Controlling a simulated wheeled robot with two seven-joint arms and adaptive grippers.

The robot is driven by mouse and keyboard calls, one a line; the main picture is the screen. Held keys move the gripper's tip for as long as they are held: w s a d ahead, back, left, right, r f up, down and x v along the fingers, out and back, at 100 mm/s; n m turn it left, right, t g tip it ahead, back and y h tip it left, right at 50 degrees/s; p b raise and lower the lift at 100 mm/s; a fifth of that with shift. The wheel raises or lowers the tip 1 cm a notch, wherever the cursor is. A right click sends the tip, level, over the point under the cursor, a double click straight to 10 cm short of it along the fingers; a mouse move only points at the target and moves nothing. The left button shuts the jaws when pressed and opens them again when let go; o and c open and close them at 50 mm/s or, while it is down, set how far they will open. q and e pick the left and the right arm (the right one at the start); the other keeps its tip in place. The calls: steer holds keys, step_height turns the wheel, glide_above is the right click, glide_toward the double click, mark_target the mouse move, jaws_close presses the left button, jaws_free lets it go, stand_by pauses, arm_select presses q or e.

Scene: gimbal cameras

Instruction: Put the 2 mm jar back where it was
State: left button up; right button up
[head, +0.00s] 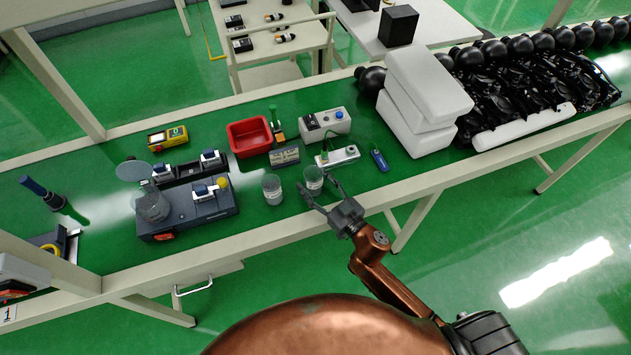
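Two small clear jars stand near the front edge of the green bench: one jar (272,190) to the left and another jar (313,178) to its right. A third, greyish jar (152,207) is at the left end of a dark device (205,217). No size label is readable, so I cannot tell which is the 2 mm jar. My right gripper (317,186) is open, its spread fingertips at either side of the right-hand clear jar. I cannot tell whether they touch it. My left gripper is not in view.
White foam blocks (422,105) stack at the right. A yellow meter (167,138) lies at the back left.

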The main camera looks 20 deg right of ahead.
steer(key=shift+r, duration=0.25)
steer(key=p+v, duration=0.1)
steer(key=v, duration=1.1)
